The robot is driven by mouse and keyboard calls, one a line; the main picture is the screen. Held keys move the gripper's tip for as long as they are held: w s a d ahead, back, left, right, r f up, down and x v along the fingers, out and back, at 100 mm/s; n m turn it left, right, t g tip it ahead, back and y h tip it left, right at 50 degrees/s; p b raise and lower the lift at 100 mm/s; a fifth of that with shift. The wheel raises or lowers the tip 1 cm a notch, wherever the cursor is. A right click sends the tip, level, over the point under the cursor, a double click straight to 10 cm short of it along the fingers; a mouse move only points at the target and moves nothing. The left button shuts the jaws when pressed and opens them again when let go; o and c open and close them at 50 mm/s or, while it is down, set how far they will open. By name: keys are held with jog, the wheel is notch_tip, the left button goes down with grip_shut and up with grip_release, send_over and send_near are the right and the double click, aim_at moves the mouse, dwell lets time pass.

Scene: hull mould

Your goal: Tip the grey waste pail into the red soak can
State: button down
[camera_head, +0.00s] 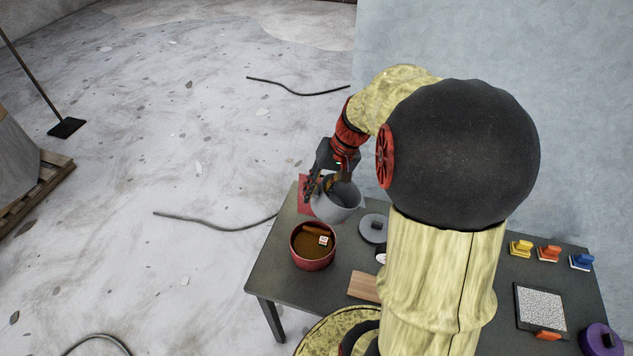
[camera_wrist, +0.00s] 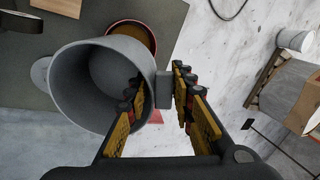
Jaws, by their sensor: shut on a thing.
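The grey waste pail (camera_head: 338,208) is near the table's far left end, just behind and right of the red soak can. In the wrist view the pail (camera_wrist: 92,62) shows its open mouth, and its inside looks empty. My gripper (camera_head: 325,187) is shut on a grey block (camera_wrist: 165,89) at the pail's side, with one finger on each side of it. The red soak can (camera_head: 313,262) stands upright on the table, with brown contents and a small white piece in it. In the wrist view the pail partly hides the can (camera_wrist: 138,30). I cannot tell whether the pail touches the table.
A red mat (camera_head: 306,190) lies beside the pail. A grey round lid (camera_head: 373,228) and a wooden board (camera_head: 363,287) lie on the dark table (camera_head: 272,268). Small coloured blocks (camera_head: 548,253), a speckled panel (camera_head: 541,305) and a purple tub (camera_head: 601,340) are at right. My arm hides the table's middle.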

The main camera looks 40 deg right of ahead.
jog(key=g+h+p, duration=0.1)
jog(key=p, duration=0.1)
jog(key=r+g+h+p, duration=0.1)
jog(key=p, duration=0.1)
jog(key=shift+a+p, duration=0.15)
jog(key=shift+p, duration=0.2)
jog(key=shift+f+g+h+p, duration=0.15)
jog(key=shift+g+h+p, duration=0.4)
jog(key=shift+h, duration=0.35)
